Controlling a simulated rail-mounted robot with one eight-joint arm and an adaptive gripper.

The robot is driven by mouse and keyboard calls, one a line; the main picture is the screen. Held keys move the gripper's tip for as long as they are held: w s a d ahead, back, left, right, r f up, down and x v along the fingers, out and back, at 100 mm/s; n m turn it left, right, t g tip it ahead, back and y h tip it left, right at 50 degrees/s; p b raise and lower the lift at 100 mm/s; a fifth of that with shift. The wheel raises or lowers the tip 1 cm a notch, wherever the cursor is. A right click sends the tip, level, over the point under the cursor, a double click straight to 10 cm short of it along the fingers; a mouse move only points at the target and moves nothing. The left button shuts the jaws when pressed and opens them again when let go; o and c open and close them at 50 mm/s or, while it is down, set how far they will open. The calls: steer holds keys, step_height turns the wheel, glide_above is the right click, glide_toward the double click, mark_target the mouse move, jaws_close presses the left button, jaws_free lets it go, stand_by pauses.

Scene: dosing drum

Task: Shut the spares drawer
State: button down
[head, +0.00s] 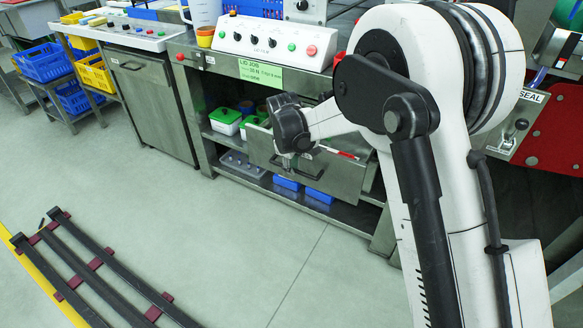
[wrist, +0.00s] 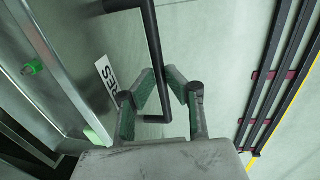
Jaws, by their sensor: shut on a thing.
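The spares drawer (head: 335,178) is a grey metal drawer under the control bench, and its front stands out from the bench. In the wrist view its front (wrist: 65,62) runs down the left side, with a white label (wrist: 105,73) that is partly hidden. Its black bar handle (wrist: 153,40) passes between my fingers. My gripper (wrist: 162,82) is shut on the handle, with green-padded fingers on either side of it. In the head view my gripper (head: 289,160) is at the drawer front, pointing down, and the arm hides part of the bench.
White tubs with green lids (head: 226,120) stand left of the drawer. Blue bins (head: 318,196) sit on the shelf below. A grey cabinet (head: 150,100) stands to the left. A black rail rack (head: 95,262) lies on the floor; the floor between is clear.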

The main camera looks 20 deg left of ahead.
steer(key=w+d, duration=0.1)
steer(key=w, duration=0.5)
steer(key=w+d+p, duration=0.1)
steer(key=w+d, duration=0.1)
steer(key=w, duration=0.5)
steer(key=w+d+p, duration=0.1)
steer(key=w, duration=0.5)
steer(key=shift+w+d, duration=0.3)
steer(key=shift+w, duration=0.1)
steer(key=c, duration=1.8)
jaws_free()
steer(key=shift+o, duration=0.2)
steer(key=shift+r, duration=0.15)
step_height(320, 180, up, 12)
steer(key=s, duration=0.2)
steer(key=shift+s+a+f, duration=0.15)
steer(key=shift+a+f, duration=0.05)
steer(key=shift+a, duration=0.1)
steer(key=shift+c, duration=0.5)
